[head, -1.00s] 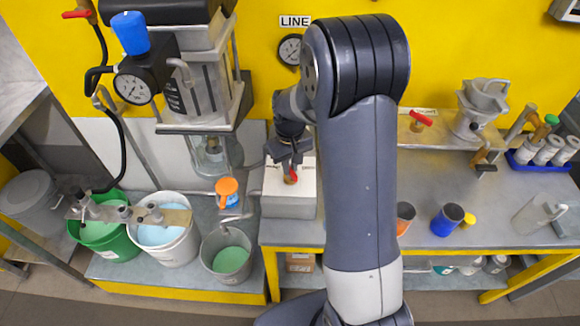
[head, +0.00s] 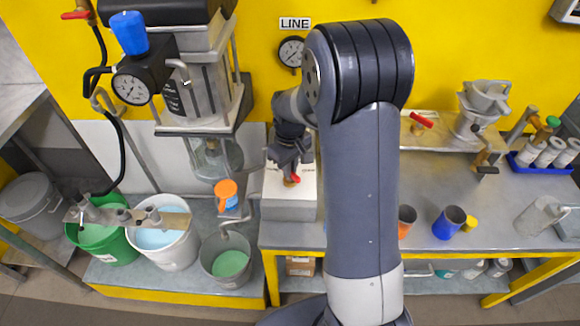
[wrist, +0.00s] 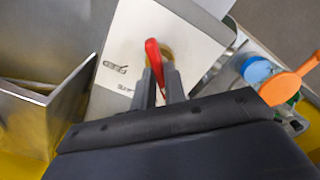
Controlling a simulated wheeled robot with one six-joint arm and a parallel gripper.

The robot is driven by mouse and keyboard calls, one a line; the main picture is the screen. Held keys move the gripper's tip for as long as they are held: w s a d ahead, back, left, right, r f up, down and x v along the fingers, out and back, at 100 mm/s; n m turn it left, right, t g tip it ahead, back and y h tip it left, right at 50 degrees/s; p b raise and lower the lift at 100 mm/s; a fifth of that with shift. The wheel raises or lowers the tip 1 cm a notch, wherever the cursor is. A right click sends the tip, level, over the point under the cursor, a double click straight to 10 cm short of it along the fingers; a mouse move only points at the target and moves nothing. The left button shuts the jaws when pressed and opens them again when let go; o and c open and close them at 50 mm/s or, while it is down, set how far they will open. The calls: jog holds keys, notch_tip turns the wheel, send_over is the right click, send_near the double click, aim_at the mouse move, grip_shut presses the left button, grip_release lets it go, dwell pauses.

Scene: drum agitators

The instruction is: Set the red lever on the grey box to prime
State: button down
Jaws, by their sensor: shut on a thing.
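The grey box (head: 288,207) stands on the bench top, left of my upright arm link in the head view. Its pale top also shows in the wrist view (wrist: 128,50), with small dark lettering partly hidden by my gripper. The red lever (wrist: 153,58) sits on a brass-coloured base on that top. My gripper (wrist: 159,84) is shut on the red lever, with a finger on each side of it. In the head view my gripper (head: 290,170) is over the box top, and the lever (head: 294,179) shows just below it.
Left of the box are an orange-topped part (head: 227,188) and a grey bucket (head: 226,262) of green liquid. A white bucket (head: 162,238) and a green bucket (head: 100,240) stand further left. Orange and blue cups (head: 448,222) stand right of my arm. Another red lever (head: 421,119) is at the back.

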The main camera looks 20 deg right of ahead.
jog(key=c, duration=1.5)
grip_release()
jog(key=shift+o, duration=0.2)
notch_tip(320, 180, up, 11)
jog(key=b, duration=0.1)
jog(key=shift+f, duration=0.1)
notch_tip(320, 180, down, 11)
jog(key=shift+p, duration=0.5)
jog(key=shift+m, duration=0.3)
